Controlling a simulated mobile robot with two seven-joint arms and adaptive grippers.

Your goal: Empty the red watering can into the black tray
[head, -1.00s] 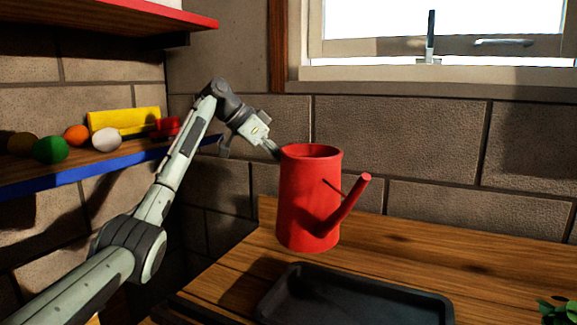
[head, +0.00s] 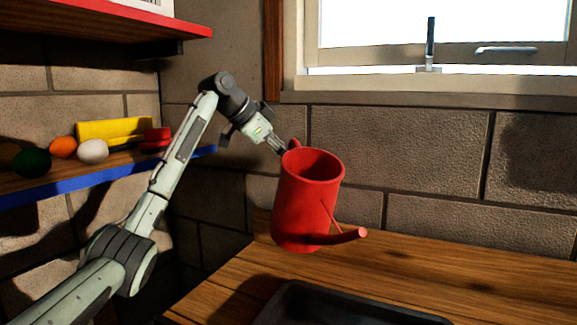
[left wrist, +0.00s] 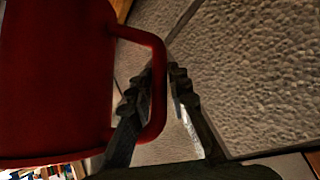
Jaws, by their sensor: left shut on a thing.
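The red watering can (head: 303,205) hangs in the air above the wooden counter, in the middle of the head view. It is tilted, with its spout pointing right and slightly toward me. My left gripper (head: 284,150) is shut on the can's handle at its upper back. In the left wrist view the can (left wrist: 55,75) fills the left side, and its handle passes between the fingers (left wrist: 165,95). The black tray (head: 340,306) lies on the counter below and to the right of the can, cut by the lower edge. No water shows. My right gripper is not in view.
A blue-edged shelf (head: 90,180) at left holds several balls, a yellow block (head: 110,129) and red items. A red shelf (head: 100,35) is above it. A block wall and window stand behind. The wooden counter (head: 450,270) is clear right of the can.

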